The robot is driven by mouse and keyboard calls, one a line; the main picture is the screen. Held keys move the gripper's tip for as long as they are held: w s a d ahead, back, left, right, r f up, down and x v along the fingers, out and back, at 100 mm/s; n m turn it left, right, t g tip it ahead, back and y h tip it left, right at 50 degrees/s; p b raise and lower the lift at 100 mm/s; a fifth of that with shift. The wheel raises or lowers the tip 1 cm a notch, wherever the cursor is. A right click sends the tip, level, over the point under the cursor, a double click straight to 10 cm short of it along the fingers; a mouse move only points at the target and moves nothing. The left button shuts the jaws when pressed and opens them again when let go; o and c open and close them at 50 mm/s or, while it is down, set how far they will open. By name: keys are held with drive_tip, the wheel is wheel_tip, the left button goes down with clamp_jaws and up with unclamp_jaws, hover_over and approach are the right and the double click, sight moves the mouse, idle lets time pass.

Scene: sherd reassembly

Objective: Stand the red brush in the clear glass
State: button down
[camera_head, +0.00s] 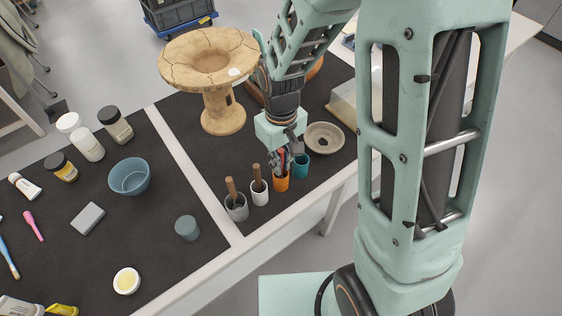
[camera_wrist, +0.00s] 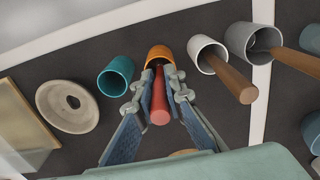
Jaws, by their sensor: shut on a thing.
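My gripper (camera_head: 286,155) is shut on the red brush (camera_wrist: 160,108), whose red handle shows between the fingers in the wrist view. The brush's far end points into the mouth of the orange cup (camera_wrist: 159,53), also in the head view (camera_head: 281,184). How deep it sits there is hidden. No plainly transparent glass shows. A bluish grey cup-shaped vessel (camera_head: 187,228), possibly the glass, stands apart at the near edge, left of the white strip. It seems to be partly in the wrist view at the right edge (camera_wrist: 311,39).
A teal cup (camera_head: 301,167) stands right of the orange cup. A white cup (camera_head: 260,198) and a grey cup (camera_head: 236,213), each with a brown handle, stand left. A ring-shaped dish (camera_head: 324,138) and cracked pedestal bowl (camera_head: 215,108) are nearby. A blue bowl (camera_head: 129,177) stands left.

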drive_tip(key=c, duration=2)
unclamp_jaws()
drive_tip(key=shift+f, duration=0.1)
wheel_tip(320, 180, up, 12)
drive_tip(key=shift+r+p, duration=0.15)
drive_tip(key=shift+p, duration=0.55)
